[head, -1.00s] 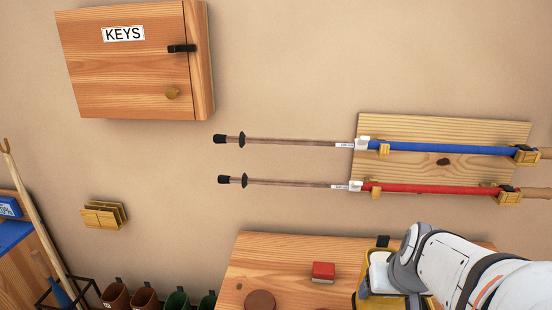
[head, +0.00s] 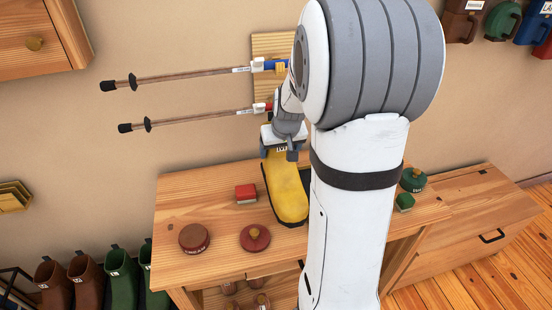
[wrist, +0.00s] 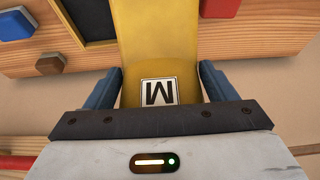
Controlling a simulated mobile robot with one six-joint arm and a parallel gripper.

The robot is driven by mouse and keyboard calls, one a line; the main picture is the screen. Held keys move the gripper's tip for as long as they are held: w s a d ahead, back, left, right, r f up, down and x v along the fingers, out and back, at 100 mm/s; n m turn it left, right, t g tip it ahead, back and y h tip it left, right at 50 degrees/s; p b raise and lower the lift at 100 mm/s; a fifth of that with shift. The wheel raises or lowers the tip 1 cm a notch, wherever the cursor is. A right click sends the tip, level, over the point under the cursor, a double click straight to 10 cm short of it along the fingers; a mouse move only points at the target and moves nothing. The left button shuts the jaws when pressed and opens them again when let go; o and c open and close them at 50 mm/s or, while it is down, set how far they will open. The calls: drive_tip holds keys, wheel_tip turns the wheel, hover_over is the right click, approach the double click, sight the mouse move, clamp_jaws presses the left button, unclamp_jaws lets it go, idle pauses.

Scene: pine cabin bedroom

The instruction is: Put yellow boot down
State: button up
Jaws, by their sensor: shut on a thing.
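My gripper (head: 281,150) is shut on the yellow boot (head: 287,192), holding it by its upper part. In the head view the boot appears in front of the bench's (head: 170,215) wooden top, with its toe toward the front. I cannot tell whether its sole touches the wood. In the wrist view my gripper's (wrist: 161,85) blue fingers stand on both sides of the boot (wrist: 160,40), which has a white label with an M. My arm hides part of the bench on the right.
On the bench are a red block (head: 246,193), a brown round tin (head: 194,238), a dark red tin (head: 255,238) and, to the right, a green tin (head: 413,180) and green block (head: 404,202). Brown and green boots (head: 88,278) stand at lower left. Two poles (head: 180,120) hang behind.

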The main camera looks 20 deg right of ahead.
sight(280, 165)
wheel_tip(280, 165, down, 2)
drive_tip(key=shift+s+f, duration=0.1)
drive_tip(key=shift+f, duration=0.1)
drive_tip(key=shift+w+f+p, duration=0.2)
drive_tip(key=shift+f+p, duration=0.1)
drive_tip(key=shift+f, duration=1.55)
drive_tip(key=o, duration=1.8)
drive_tip(key=shift+o, duration=0.2)
